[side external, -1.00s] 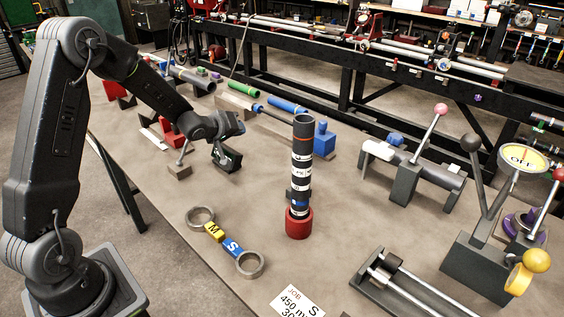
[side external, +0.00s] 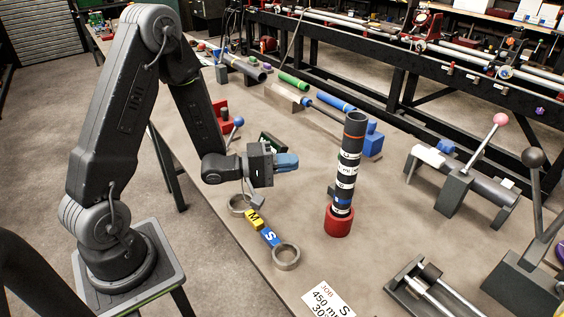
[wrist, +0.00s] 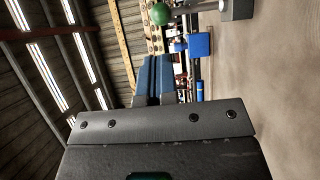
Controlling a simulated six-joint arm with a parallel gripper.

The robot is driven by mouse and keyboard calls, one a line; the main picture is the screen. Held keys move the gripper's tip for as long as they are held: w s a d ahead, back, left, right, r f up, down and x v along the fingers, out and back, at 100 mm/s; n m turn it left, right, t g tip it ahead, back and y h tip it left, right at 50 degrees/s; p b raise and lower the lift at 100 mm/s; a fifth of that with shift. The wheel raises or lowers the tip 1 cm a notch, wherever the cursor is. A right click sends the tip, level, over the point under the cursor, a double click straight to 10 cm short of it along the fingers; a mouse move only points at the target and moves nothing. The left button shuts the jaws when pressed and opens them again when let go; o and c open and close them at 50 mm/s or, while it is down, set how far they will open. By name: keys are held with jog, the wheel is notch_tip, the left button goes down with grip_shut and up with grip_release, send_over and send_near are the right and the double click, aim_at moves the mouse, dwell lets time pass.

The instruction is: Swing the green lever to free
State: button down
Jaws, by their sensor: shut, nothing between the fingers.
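The green ball knob (wrist: 160,14) of the lever shows at the top of the wrist view, beyond my fingertips and to one side. Its rod runs toward a grey block (wrist: 237,8). In the side view, a small grey block (side external: 258,202) stands just below my gripper (side external: 296,161); the knob cannot be made out there, as my gripper covers that area. My gripper is level, with its blue fingers pointing right, shut and empty. The fingers also show together in the wrist view (wrist: 155,75). I see no contact with the lever.
A striped dark shaft (side external: 347,175) stands upright in a red cup (side external: 339,222) to the right. A blue block (side external: 372,138) is behind. Bare tabletop lies between.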

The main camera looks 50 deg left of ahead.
jog(key=x, duration=0.9)
jog(key=shift+w, duration=0.2)
jog(key=shift+w+r, duration=0.1)
jog(key=shift+w, duration=0.05)
jog(key=w+n+g+y, duration=0.1)
jog(key=w+g, duration=0.1)
jog(key=w, duration=0.5)
jog(key=shift+r, duration=0.2)
jog(key=shift+w, duration=0.2)
dwell(0.5)
